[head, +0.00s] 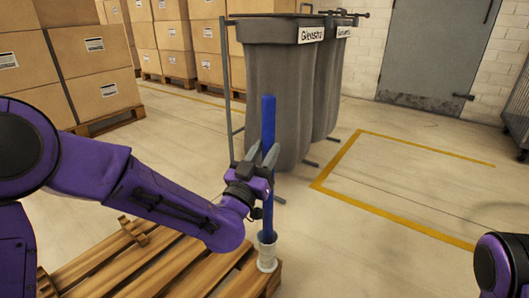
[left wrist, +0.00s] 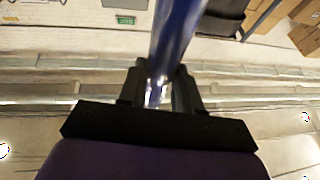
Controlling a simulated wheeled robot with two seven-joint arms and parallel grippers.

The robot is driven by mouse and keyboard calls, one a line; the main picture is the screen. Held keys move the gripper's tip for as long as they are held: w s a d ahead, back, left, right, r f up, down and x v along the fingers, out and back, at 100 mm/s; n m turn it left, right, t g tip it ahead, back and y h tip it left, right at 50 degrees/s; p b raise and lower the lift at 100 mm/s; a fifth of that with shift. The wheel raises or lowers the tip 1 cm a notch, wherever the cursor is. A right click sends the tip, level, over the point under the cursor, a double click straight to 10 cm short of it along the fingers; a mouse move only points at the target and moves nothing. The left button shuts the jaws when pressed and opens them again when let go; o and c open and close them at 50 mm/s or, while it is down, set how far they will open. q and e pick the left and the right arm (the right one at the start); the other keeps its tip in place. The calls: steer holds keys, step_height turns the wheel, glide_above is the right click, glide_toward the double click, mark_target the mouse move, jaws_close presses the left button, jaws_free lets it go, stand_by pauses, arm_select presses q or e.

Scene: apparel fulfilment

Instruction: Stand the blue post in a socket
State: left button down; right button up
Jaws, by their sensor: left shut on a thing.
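The blue post (head: 268,125) stands upright in the head view. My left gripper (head: 270,158) is shut on the post around its middle. In the left wrist view the post (left wrist: 176,35) rises between the two fingers (left wrist: 160,92). The post's lower end meets a pale grey socket (head: 267,252) at the right end of the wooden pallet; it looks to be at or inside the socket's mouth, but I cannot tell how deep. A purple part of my right arm (head: 503,265) shows at the lower right; its gripper is out of view.
The slatted wooden pallet (head: 150,262) lies low in front. Two grey bins (head: 282,85) stand behind the post. Stacked cardboard boxes (head: 95,70) fill the back left. A yellow floor line (head: 345,150) and open floor lie to the right, before a grey door (head: 435,50).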

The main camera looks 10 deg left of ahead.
arm_select(q)
steer(key=c, duration=0.7)
jaws_free()
steer(key=shift+f, duration=0.1)
steer(key=v, duration=1)
steer(key=shift+s+a, duration=0.15)
steer(key=shift+s, duration=0.1)
